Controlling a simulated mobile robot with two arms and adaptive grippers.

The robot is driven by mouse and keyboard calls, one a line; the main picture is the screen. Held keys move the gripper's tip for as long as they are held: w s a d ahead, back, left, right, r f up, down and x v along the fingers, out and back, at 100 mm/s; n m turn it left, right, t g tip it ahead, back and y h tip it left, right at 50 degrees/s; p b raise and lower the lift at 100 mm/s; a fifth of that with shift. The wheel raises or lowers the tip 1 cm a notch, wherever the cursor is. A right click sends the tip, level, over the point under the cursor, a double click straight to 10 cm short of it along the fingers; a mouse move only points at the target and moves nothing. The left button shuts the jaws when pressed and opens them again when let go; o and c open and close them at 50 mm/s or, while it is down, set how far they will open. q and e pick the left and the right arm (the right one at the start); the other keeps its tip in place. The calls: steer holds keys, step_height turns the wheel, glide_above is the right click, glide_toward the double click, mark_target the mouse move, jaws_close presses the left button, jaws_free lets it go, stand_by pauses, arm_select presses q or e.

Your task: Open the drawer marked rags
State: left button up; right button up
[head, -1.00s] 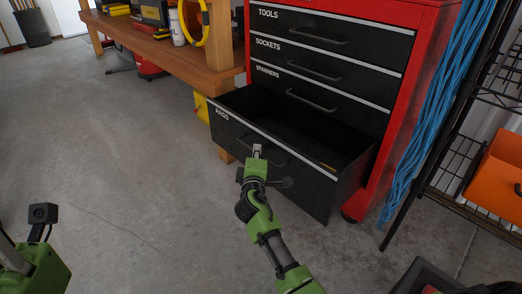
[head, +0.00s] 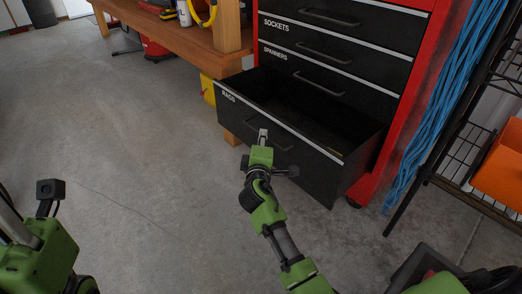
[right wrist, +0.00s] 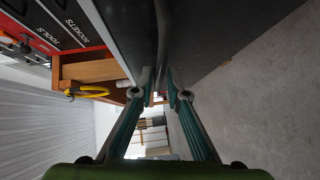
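The drawer marked rags (head: 310,172) is the lowest of the red cabinet and stands pulled well out, with its dark inside showing. My right gripper (head: 263,136) is at the drawer's front handle (head: 282,146) and covers part of it. In the right wrist view its two fingertips (right wrist: 160,84) have closed in on the dark handle bar (right wrist: 163,25) from both sides. My left gripper (head: 42,255) is at the lower left, far from the cabinet; its fingers do not show.
The sockets drawer (head: 335,52) and spanners drawer (head: 330,83) above are shut. A wooden workbench (head: 190,35) stands left of the cabinet. Blue hanging cords (head: 440,115) and a wire rack with an orange bin (head: 500,170) are at the right. The concrete floor at left is clear.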

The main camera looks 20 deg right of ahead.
steer(key=v, duration=0.9)
steer(key=shift+s, duration=0.25)
steer(key=shift+a, duration=0.2)
